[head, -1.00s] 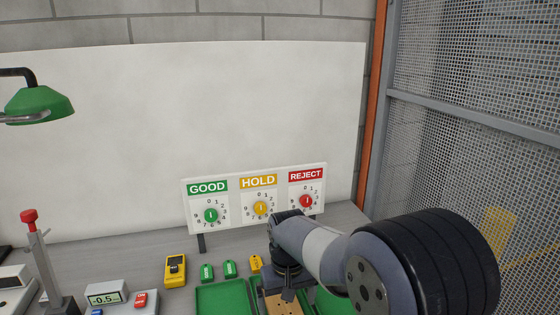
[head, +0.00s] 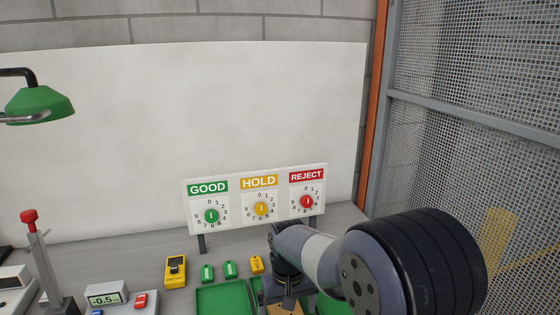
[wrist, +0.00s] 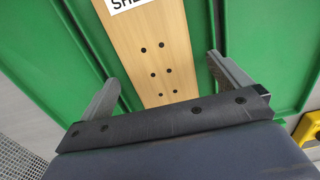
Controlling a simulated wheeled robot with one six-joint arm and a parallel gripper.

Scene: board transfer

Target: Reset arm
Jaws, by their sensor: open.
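My gripper (wrist: 165,85) is open in the wrist view, its two grey fingers apart on either side of a light wooden board (wrist: 165,58). The board has several dark holes and part of a white label with black letters at the top edge. It lies over a green tray (wrist: 55,45), and nothing shows between the fingers that they touch. In the head view my arm reaches in from the right, and its end hides most of the board (head: 284,307) and part of the green trays (head: 222,298).
A panel (head: 256,199) with GOOD, HOLD and REJECT dials stands behind the trays. A yellow meter (head: 175,271), small green and yellow tags (head: 257,264), a scale display (head: 106,295) and a red-topped press (head: 42,262) are to the left. A mesh fence (head: 470,60) stands at right.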

